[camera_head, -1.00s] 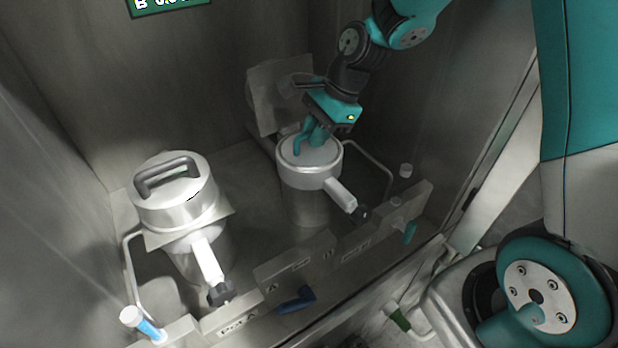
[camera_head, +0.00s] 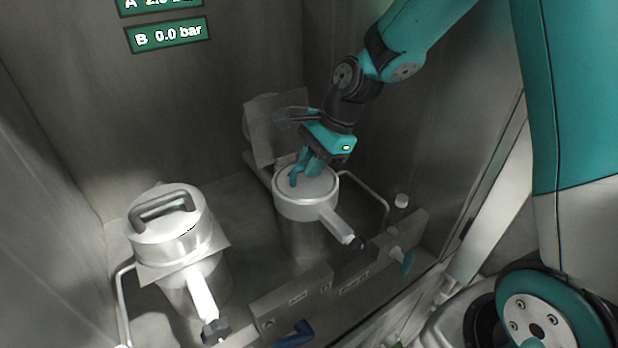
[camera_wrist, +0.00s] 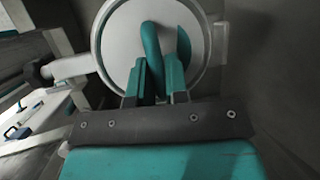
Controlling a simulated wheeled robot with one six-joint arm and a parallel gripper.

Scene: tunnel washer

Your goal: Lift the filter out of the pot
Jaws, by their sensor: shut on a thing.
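The open pot (camera_head: 301,207) is a pale metal cylinder on the right, with a side arm and black knob at its front. A light round disc (camera_head: 318,190), apparently the top of the filter, lies inside its rim; the disc also shows in the wrist view (camera_wrist: 123,50). A teal curved handle (camera_head: 296,176) rises from the disc. My gripper (camera_head: 308,168) comes down from above and is shut on this handle. In the wrist view my fingers (camera_wrist: 160,78) close around the handle's near part (camera_wrist: 151,42). The filter's body below the disc is hidden in the pot.
A second pot (camera_head: 178,243) on the left has its lid closed, with a dark bar handle. A tilted plate (camera_head: 262,135) stands behind the open pot. Metal walls enclose the bay. A front ledge (camera_head: 295,300) carries a blue lever (camera_head: 295,335) and a teal valve handle (camera_head: 406,263).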

